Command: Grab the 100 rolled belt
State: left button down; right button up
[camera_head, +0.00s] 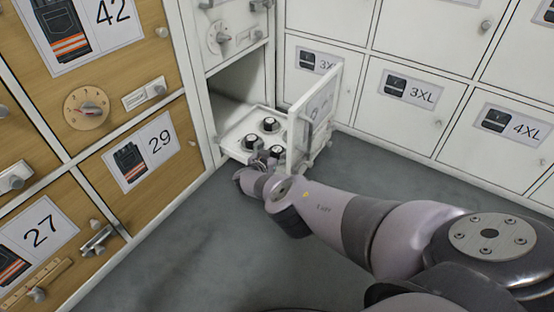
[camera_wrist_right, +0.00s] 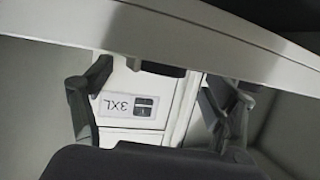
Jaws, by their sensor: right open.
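Several black rolled belts stand on a white pull-out tray (camera_head: 234,143) at an open locker compartment; three show clearly, a rear one (camera_head: 270,124), a left one (camera_head: 253,141) and a front right one (camera_head: 277,151). No size marking on them is readable, so I cannot tell which is the 100. My right gripper (camera_head: 262,160) is at the tray's front edge, close to the front belts. My left gripper is out of view.
Wooden lockers (camera_head: 143,150) stand left. The grey floor (camera_head: 190,240) in front is clear.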

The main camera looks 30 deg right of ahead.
jog(key=shift+w+d, duration=0.15)
jog(key=shift+d, duration=0.05)
jog(key=shift+c, duration=0.4)
jog(key=c, duration=1.2)
jog(key=shift+c, duration=0.2)
